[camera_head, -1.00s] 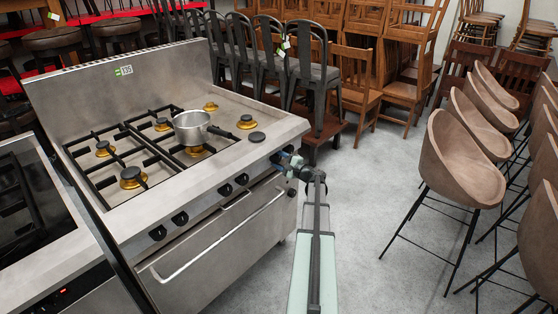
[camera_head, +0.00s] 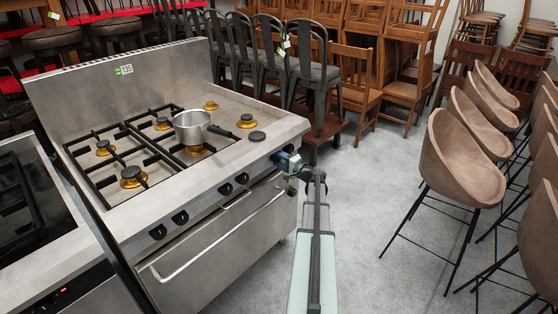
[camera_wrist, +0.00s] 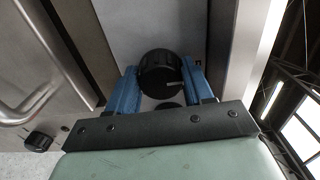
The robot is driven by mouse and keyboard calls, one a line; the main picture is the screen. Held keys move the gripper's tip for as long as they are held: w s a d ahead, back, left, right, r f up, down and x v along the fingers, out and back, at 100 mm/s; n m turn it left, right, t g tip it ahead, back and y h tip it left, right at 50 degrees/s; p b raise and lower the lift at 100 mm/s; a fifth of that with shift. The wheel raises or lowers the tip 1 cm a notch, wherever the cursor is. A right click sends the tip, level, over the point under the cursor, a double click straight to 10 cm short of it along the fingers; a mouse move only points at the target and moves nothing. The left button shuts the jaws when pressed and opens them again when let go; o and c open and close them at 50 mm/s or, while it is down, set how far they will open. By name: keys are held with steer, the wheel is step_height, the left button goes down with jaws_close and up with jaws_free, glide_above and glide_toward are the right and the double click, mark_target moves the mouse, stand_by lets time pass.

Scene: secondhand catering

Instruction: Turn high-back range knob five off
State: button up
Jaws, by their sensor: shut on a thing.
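The high-back range (camera_head: 215,220) is a steel cooker with a tall back panel. Its black front knobs include two at the left (camera_head: 180,217) and two near the middle (camera_head: 241,179). My gripper (camera_head: 284,160) is at the right end of the knob row. In the wrist view, its blue fingers (camera_wrist: 160,80) are shut on a black knob (camera_wrist: 158,68), one on each side. A white pointer line on that knob runs nearly sideways, to the right. The head view mostly hides this knob behind the gripper.
The oven door handle (camera_head: 220,240) sticks out below the knobs. Another knob (camera_wrist: 38,141) shows at lower left in the wrist view. Brown bar stools (camera_head: 463,150) stand at the right, with clear floor between.

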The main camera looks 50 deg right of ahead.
steer(key=shift+w, duration=0.15)
steer(key=o, duration=1)
steer(key=shift+o, duration=0.2)
steer(key=s, duration=1.4)
